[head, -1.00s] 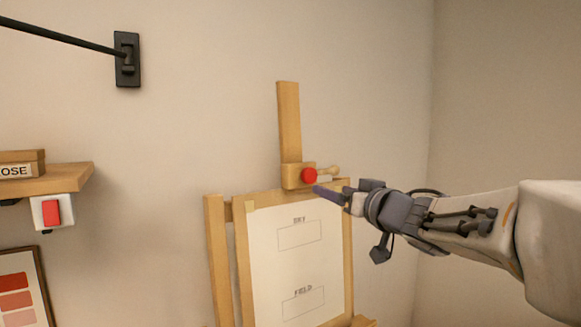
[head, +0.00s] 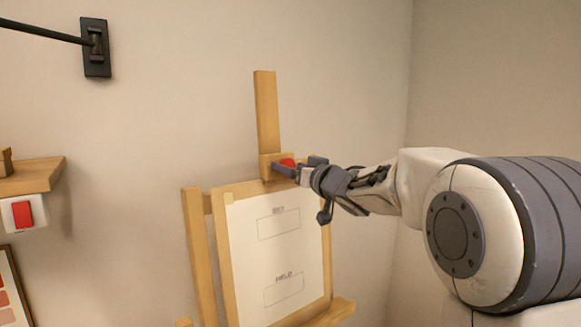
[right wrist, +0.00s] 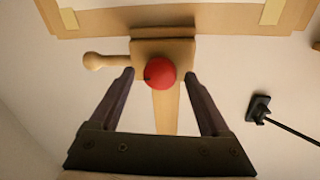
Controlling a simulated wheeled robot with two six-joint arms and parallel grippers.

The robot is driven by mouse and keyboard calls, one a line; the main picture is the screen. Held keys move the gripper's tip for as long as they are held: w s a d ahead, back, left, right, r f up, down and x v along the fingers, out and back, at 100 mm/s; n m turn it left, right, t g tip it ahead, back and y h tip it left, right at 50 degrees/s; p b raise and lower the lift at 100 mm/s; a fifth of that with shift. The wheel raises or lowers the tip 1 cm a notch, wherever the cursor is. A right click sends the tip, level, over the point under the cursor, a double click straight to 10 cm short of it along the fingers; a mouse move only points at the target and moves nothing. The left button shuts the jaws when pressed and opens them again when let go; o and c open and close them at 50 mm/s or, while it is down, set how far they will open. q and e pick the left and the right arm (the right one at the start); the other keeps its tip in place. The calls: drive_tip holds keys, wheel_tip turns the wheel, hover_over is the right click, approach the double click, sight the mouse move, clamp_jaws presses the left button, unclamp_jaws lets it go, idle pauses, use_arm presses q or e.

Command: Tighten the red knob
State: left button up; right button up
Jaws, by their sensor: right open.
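The red knob (head: 288,162) sits on the wooden clamp block (head: 266,168) at the top of the easel, partly hidden behind my right gripper in the head view. My right gripper (head: 283,169) is at the knob, coming from the right. In the right wrist view the round red knob (right wrist: 160,72) shows between the two open fingers (right wrist: 160,76), with a gap on each side. The fingers do not appear to touch it. My left gripper is not in view.
The easel holds a white sheet (head: 278,240) with two marked boxes below the clamp. A wooden peg handle (right wrist: 98,61) sticks out beside the knob. A shelf (head: 35,175) with a red switch (head: 23,213) below it is at the left.

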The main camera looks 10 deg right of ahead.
drive_tip(key=c, duration=1.2)
drive_tip(key=shift+a, duration=0.2)
clamp_jaws()
drive_tip(key=shift+d+f+n+g+y+b, duration=0.2)
drive_tip(key=shift+n+y+b, duration=0.6)
drive_tip(key=shift+n, duration=2.65)
drive_tip(key=shift+d+r+n+g+y+b, duration=0.1)
drive_tip(key=shift+n+g+y+b, duration=0.25)
drive_tip(key=shift+n+b, duration=1.95)
drive_tip(key=shift+d+f+n+g+y+p, duration=0.2)
drive_tip(key=shift+n+y, duration=0.35)
drive_tip(key=shift+n, duration=4)
drive_tip(key=shift+a+r, duration=0.15)
drive_tip(key=shift+r, duration=0.05)
drive_tip(key=o, duration=1.2)
unclamp_jaws()
